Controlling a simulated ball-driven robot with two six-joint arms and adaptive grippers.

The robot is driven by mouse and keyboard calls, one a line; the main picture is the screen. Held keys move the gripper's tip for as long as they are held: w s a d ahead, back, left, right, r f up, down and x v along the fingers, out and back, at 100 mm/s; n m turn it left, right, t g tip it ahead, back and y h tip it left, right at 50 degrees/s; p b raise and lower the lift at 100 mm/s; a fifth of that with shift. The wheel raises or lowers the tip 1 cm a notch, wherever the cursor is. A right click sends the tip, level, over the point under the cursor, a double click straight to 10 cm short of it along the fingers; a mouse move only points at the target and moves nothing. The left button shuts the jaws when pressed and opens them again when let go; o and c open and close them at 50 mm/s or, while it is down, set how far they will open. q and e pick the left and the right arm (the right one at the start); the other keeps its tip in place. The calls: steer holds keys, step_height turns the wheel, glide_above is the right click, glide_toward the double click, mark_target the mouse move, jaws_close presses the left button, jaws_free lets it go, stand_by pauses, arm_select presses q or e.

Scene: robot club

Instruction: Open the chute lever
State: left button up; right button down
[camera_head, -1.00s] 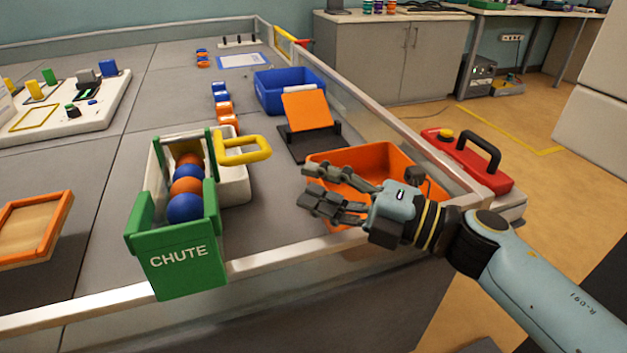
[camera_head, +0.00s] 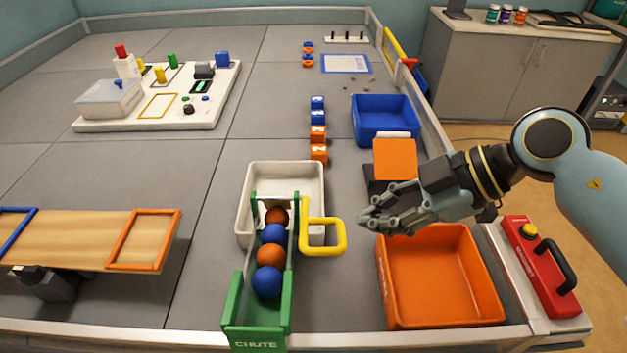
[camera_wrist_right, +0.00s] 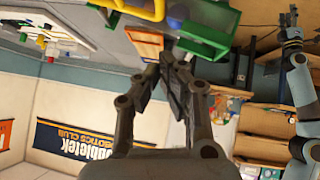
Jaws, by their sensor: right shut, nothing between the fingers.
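The chute lever (camera_head: 343,236) is a yellow loop handle on the right side of the green chute (camera_head: 236,301). Its loop sticks out to the right. The chute holds orange and blue balls in a row, and its back end stands over a white tray (camera_head: 312,172). My right gripper (camera_head: 366,219) is shut and empty, just right of the lever with a small gap between them. In the right wrist view, the shut fingers (camera_wrist_right: 174,66) point toward the green chute (camera_wrist_right: 205,30), and a yellow piece of the lever (camera_wrist_right: 140,8) shows at the top edge.
An orange bin (camera_head: 384,290) stands below my right gripper. A black stand with an orange plate (camera_head: 394,158) and a blue bin (camera_head: 385,139) are behind it. Numbered cubes (camera_head: 318,134) line up behind the lever. A red box (camera_head: 545,270) is at the right edge.

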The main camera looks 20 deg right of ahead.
step_height(320, 180, up, 2)
glide_above(307, 248)
steer(key=s+d, duration=0.2)
steer(key=d, duration=0.1)
step_height(307, 248, down, 7)
arm_select(q)
steer(key=shift+s+a+r, duration=0.1)
steer(key=shift+a+r, duration=0.05)
steer(key=shift+r, duration=0.45)
arm_select(e)
steer(key=shift+w+a+f, duration=0.1)
steer(key=shift+w+f, duration=0.05)
steer(key=shift+f, duration=0.8)
steer(key=shift+w+f, duration=0.1)
steer(key=shift+f, duration=0.8)
arm_select(q)
steer(key=shift+a, duration=0.1)
arm_select(e)
steer(key=shift+f, duration=0.1)
